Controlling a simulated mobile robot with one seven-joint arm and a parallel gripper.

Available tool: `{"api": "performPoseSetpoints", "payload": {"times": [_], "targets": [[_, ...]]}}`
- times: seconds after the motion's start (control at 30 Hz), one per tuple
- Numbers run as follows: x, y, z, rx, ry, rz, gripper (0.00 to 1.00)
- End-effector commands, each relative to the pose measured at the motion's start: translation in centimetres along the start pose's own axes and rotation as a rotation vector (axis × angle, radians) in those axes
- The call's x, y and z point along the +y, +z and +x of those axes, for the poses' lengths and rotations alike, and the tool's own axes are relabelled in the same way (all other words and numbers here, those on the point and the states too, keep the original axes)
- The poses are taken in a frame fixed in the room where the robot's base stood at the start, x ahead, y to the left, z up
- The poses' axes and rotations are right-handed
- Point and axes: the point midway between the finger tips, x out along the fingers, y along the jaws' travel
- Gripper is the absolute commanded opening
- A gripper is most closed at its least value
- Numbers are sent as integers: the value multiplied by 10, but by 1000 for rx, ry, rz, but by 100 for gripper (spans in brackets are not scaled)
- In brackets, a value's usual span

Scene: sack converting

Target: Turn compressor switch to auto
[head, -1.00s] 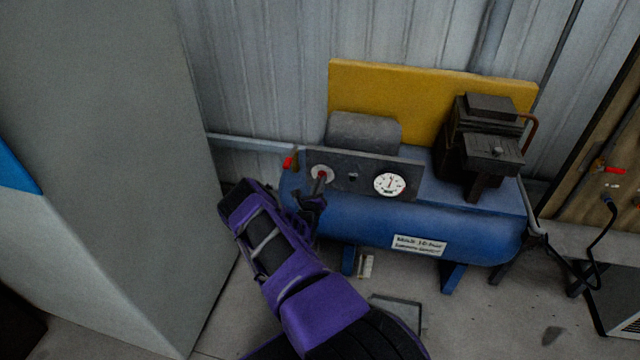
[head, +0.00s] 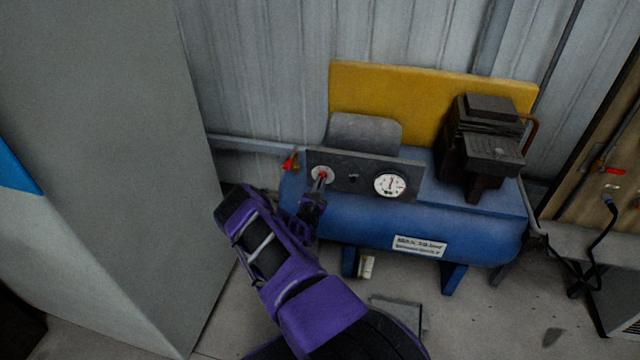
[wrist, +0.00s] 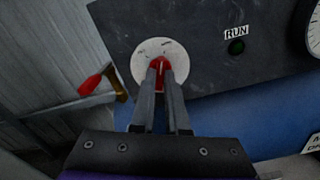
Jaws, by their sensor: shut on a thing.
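The compressor switch is a red knob (wrist: 160,68) on a round pale dial plate (wrist: 148,50), on the dark control panel (wrist: 195,30) of the blue compressor (head: 420,218). In the head view the dial plate (head: 320,173) is at the panel's left end. My gripper (wrist: 162,78) reaches it from below, its two fingers close together on either side of the red knob, shut on it. The fingers hide the lower part of the dial. The dial lettering is too small to read. In the head view my gripper (head: 321,182) is at the knob, with the purple wrist below left.
A pressure gauge (head: 390,185) sits right of the switch. A green lamp (wrist: 236,46) marked RUN is between them. A red-handled valve (head: 289,161) is just left of the panel. A tall grey cabinet (head: 110,150) stands close on the left.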

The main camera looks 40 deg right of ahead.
Motion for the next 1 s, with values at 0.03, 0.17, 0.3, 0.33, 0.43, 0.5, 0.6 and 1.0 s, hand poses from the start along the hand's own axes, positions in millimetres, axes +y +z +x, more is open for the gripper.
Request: {"api": "performPoseSetpoints", "payload": {"times": [0.03,0.17,0.3,0.33,0.43,0.5,0.6,1.0], "targets": [[0,1,0,-1,1,28,0],[1,1,0,-1,1,88,0],[0,1,0,-1,0,129,0],[0,1,0,-1,0,136,0],[0,1,0,-1,0,151,0],[0,1,0,-1,0,156,0],[1,1,0,-1,0,159,0],[0,1,0,-1,0,159,36]]}}
